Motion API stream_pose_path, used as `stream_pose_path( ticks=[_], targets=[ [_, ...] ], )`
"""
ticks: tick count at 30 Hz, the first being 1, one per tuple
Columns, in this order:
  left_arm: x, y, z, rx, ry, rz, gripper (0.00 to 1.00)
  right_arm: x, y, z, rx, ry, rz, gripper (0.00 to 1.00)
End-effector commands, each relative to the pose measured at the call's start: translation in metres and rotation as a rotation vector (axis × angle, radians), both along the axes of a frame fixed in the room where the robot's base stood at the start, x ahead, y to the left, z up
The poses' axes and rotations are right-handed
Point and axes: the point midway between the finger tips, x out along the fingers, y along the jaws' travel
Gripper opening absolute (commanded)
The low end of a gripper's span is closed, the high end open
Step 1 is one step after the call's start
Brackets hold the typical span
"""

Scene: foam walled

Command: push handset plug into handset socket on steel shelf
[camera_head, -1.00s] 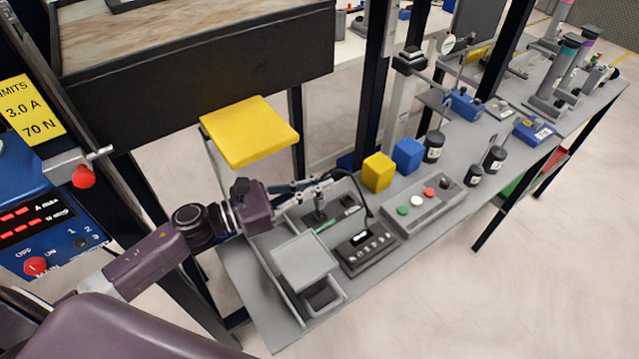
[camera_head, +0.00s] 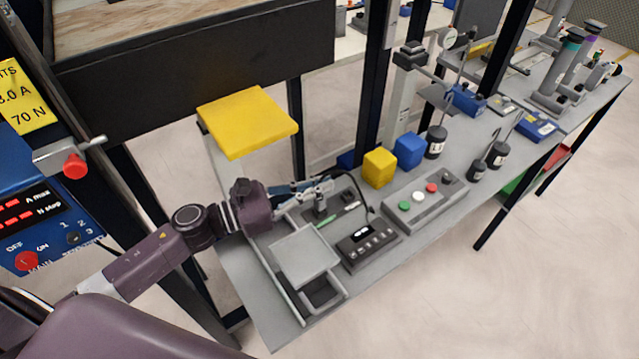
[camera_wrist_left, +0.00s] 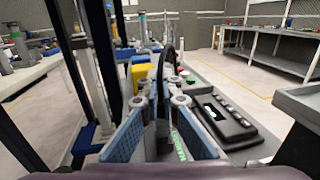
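The handset (camera_head: 368,245) is a dark box with a small display and keys, lying on the grey steel shelf (camera_head: 405,240). Its black cable arches up from the handset and back to my left gripper (camera_head: 326,188). In the left wrist view the blue fingers of the left gripper (camera_wrist_left: 161,98) stand close on both sides of the dark handset plug (camera_wrist_left: 162,112), where the cable ends. They appear shut on it; the contact is partly hidden. Below the fingers is a dark plate with a green strip (camera_head: 351,206). The handset socket is not clearly visible. My right gripper is not in view.
A grey tray-like stand (camera_head: 305,257) is in front of the gripper. A button box (camera_head: 425,202), yellow block (camera_head: 379,168) and blue block (camera_head: 409,150) stand farther right. A yellow pad (camera_head: 247,122) and dark uprights are close behind the arm.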

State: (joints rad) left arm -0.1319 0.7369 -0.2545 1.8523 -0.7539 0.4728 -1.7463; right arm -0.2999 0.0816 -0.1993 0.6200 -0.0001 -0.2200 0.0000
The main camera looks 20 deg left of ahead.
Motion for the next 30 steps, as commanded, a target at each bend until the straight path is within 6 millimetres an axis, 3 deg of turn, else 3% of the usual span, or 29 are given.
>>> stream_pose_path(
  ticks=[7, 14, 22, 26, 30],
  targets=[
    [0.000, 0.000, -0.008, 0.000, 0.000, 0.000, 0.00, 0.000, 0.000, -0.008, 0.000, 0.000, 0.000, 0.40],
    [0.000, 0.000, -0.006, 0.000, 0.000, 0.000, 0.25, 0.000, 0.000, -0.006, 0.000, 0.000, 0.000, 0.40],
    [0.000, 0.000, -0.005, 0.000, 0.000, 0.000, 0.25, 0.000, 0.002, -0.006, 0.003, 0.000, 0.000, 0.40],
    [0.000, 0.000, 0.005, 0.003, -0.003, -0.002, 0.25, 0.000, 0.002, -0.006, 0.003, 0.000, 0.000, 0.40],
    [0.000, 0.000, 0.031, 0.005, -0.006, -0.003, 0.25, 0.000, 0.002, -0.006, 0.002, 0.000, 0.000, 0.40]
  ],
)
